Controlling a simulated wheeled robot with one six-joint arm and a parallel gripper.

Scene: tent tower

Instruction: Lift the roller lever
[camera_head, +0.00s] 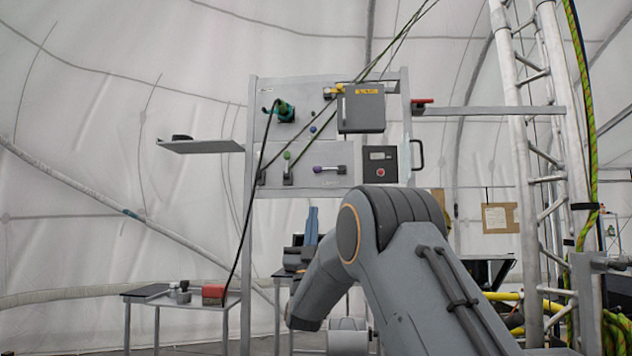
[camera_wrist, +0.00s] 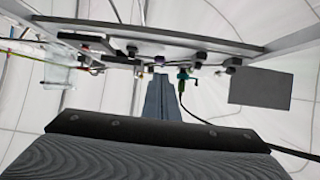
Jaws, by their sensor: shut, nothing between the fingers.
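A panel (camera_head: 335,140) on a metal frame holds several controls. One lever with a green tip (camera_head: 287,165) stands upright at its lower left. Another lever with a purple roller-like end (camera_head: 325,169) lies level to its right; I cannot tell for certain which is the roller lever. My gripper (camera_head: 312,210) points up in front of and below the panel, fingers together and empty. In the wrist view the shut fingers (camera_wrist: 158,76) point toward the panel's underside, apart from the controls, with a small purple part (camera_wrist: 159,59) just beyond their tips.
A grey box with a yellow label (camera_head: 361,108) sticks out from the upper panel. A green connector (camera_head: 284,111) has a black cable hanging down left. A shelf (camera_head: 202,147) juts out left. Low tables stand below, one with a red block (camera_head: 214,292). A lattice tower rises on the right.

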